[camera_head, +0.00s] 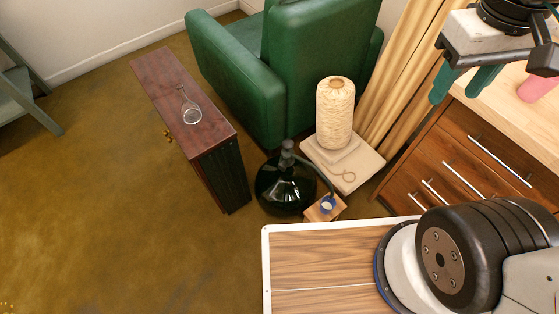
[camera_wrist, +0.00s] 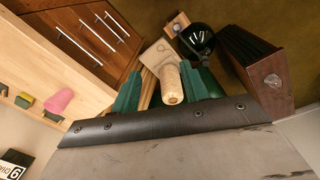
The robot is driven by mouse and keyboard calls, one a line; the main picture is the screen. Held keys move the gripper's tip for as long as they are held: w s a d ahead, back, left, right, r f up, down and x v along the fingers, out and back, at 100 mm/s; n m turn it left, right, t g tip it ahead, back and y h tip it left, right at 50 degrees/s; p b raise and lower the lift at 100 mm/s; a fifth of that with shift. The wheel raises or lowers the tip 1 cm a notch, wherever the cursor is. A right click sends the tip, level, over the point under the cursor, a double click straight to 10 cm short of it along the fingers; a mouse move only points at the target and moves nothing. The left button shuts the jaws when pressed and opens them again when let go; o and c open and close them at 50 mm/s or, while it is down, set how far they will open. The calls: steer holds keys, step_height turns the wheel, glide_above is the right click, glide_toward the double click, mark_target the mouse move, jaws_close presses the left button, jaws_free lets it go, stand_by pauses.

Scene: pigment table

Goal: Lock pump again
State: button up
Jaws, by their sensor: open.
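A dark, glossy round vessel (camera_head: 285,185) with a grey neck and a spout-like arm stands on the floor; it may be the pump. The vessel also shows at the top of the wrist view (camera_wrist: 198,39). No lock part can be made out. My gripper (camera_head: 462,92) is open and empty at the upper right of the head view, high up and well apart from the vessel. Its green fingers show in the wrist view (camera_wrist: 168,85).
A cream thread cone (camera_head: 335,115) stands on a pale slab (camera_head: 366,163) beside the vessel. A narrow dark-red cabinet (camera_head: 180,100) bears a glass flask (camera_head: 189,106). A green armchair (camera_head: 315,60) is behind. A drawer unit (camera_head: 445,165) with a pink object (camera_head: 538,88) on top stands right.

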steer(key=w+a+f+n+g+h, duration=0.1)
steer(key=w+a+f+n+h, duration=0.15)
steer(key=w, duration=0.55)
steer(key=w+a+f+n+g+h, duration=0.15)
steer(key=w+f+n+h, duration=0.25)
steer(key=w, duration=0.4)
steer(key=n+t+h, duration=0.7)
steer(key=n+t, duration=0.4)
steer(key=n, duration=0.7)
glide_above(281, 168)
steer(key=w+a, duration=0.2)
step_height(281, 168, down, 38)
steer(key=s+a+f+n+t+y, duration=0.1)
steer(key=s+f+n+t+y, duration=0.3)
steer(key=f, duration=0.7)
steer(key=s+a+f+n+t+y, duration=0.1)
steer(key=s+f+n+t+y, duration=0.35)
steer(key=f, duration=0.65)
steer(key=shift+n+g+h, duration=0.6)
steer(key=shift+n+h, duration=0.3)
steer(key=x, duration=0.7)
steer(key=shift+d, duration=0.35)
